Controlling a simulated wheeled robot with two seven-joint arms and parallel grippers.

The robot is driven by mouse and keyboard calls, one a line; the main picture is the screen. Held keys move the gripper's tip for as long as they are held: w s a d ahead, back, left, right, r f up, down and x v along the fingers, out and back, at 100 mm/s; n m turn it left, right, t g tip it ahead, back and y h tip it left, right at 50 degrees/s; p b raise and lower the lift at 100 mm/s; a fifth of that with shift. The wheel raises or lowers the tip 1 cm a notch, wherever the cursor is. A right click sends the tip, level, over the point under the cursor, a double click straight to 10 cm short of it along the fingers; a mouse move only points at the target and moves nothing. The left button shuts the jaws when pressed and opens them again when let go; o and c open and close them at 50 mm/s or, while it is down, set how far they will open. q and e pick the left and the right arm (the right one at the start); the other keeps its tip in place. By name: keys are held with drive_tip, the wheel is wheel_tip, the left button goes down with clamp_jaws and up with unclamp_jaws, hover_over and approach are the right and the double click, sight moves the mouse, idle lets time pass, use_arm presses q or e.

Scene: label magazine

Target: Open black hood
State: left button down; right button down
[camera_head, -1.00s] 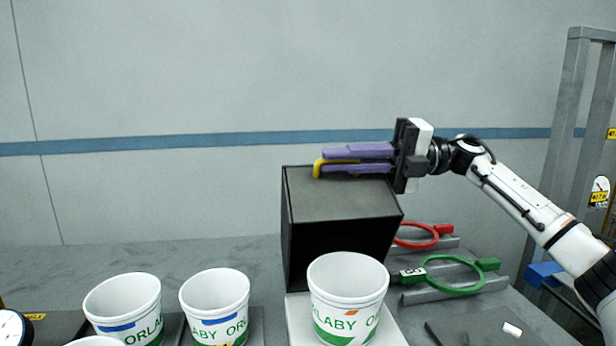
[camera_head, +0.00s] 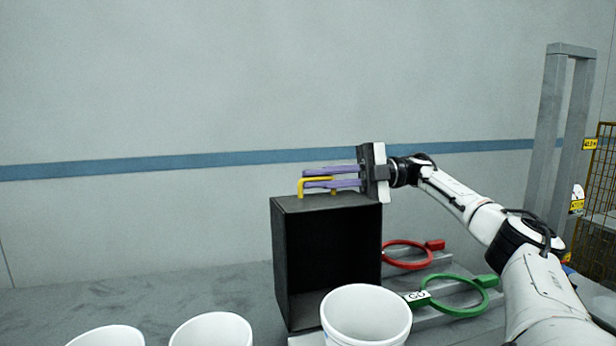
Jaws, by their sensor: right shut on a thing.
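The black hood (camera_head: 278,262) is a box with a dark, hollow front facing me, behind the white tubs. A yellow handle (camera_head: 301,190) stands on its top. My right gripper (camera_head: 318,177) reaches in from the right, its purple fingers shut on the yellow handle just above the hood's top. The hood's lower front right is hidden by a tub. My left gripper is not in view.
White tubs (camera_head: 366,312) stand along the front edge of the view. A red ring (camera_head: 436,245) and a green ring (camera_head: 487,281) lie on grey rails right of the hood. A grey metal frame (camera_head: 549,120) stands at the right. The grey bench left of the hood is clear.

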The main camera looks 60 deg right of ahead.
sight(354, 192)
drive_tip(key=shift+d, duration=0.1)
drive_tip(key=c, duration=2.1)
unclamp_jaws()
drive_tip(key=p+v, duration=0.1)
drive_tip(key=v, duration=0.1)
drive_tip(key=p+v, duration=0.1)
drive_tip(key=v, duration=0.1)
drive_tip(key=p+v, duration=0.1)
drive_tip(key=v, duration=0.1)
drive_tip(key=shift+w+r+p, duration=0.1)
drive_tip(key=shift+r+p, duration=0.15)
drive_tip(key=shift+p, duration=0.15)
drive_tip(key=shift+p+v, duration=0.55)
drive_tip(key=shift+v, duration=0.25)
drive_tip(key=shift+f, duration=0.25)
